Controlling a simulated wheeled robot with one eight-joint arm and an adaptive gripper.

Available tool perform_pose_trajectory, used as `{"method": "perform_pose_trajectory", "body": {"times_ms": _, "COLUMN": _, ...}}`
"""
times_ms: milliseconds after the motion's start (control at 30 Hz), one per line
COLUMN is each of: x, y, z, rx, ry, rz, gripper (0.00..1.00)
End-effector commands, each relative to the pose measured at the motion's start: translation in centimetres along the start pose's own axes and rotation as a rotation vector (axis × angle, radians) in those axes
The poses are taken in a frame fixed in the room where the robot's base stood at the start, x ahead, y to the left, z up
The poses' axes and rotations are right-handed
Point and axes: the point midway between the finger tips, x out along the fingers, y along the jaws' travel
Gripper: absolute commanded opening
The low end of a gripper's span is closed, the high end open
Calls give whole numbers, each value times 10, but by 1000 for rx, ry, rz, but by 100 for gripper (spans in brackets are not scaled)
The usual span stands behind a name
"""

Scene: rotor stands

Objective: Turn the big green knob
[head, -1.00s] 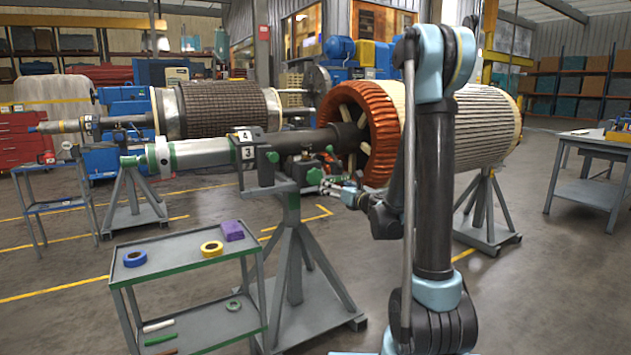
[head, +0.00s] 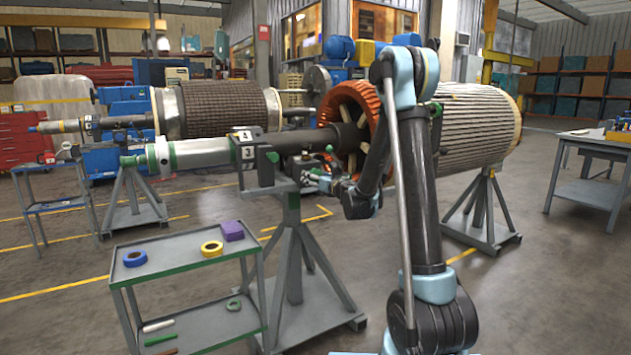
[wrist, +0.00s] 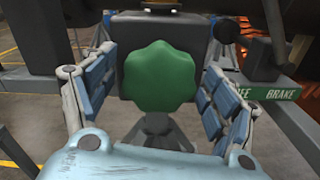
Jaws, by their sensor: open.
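The big green knob (wrist: 160,78) is a lobed, rounded knob in the middle of the wrist view, in front of a dark square block (wrist: 195,40). My gripper (wrist: 158,68) is open, with one blue-padded finger to the left of the knob and one to the right. Gaps show between the pads and the knob, so neither finger seems to touch it. In the head view my gripper (head: 318,180) is at the side of the grey rotor stand (head: 292,235), just below the shaft. There the knob is mostly hidden behind my gripper.
A dark lever with a round end (wrist: 262,52) and a green "BRAKE" label (wrist: 281,93) are right of the knob. The orange-ended rotor (head: 475,125) is close behind my arm. A grey cart (head: 180,258) with tape rolls stands front left. Open floor lies at right.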

Motion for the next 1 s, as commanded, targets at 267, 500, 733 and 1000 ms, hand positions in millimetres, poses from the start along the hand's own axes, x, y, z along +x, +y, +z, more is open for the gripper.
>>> {"method": "perform_pose_trajectory", "body": {"times_ms": 267, "x": 3, "y": 0, "z": 0, "rx": 0, "ry": 0, "rz": 0, "gripper": 79}}
{"method": "perform_pose_trajectory", "body": {"times_ms": 500, "x": 3, "y": 0, "z": 0, "rx": 0, "ry": 0, "rz": 0, "gripper": 38}}
{"method": "perform_pose_trajectory", "body": {"times_ms": 733, "x": 3, "y": -1, "z": 0, "rx": -3, "ry": 0, "rz": -1, "gripper": 35}}
{"method": "perform_pose_trajectory", "body": {"times_ms": 1000, "x": 3, "y": -1, "z": 0, "rx": -72, "ry": 0, "rz": -2, "gripper": 35}}
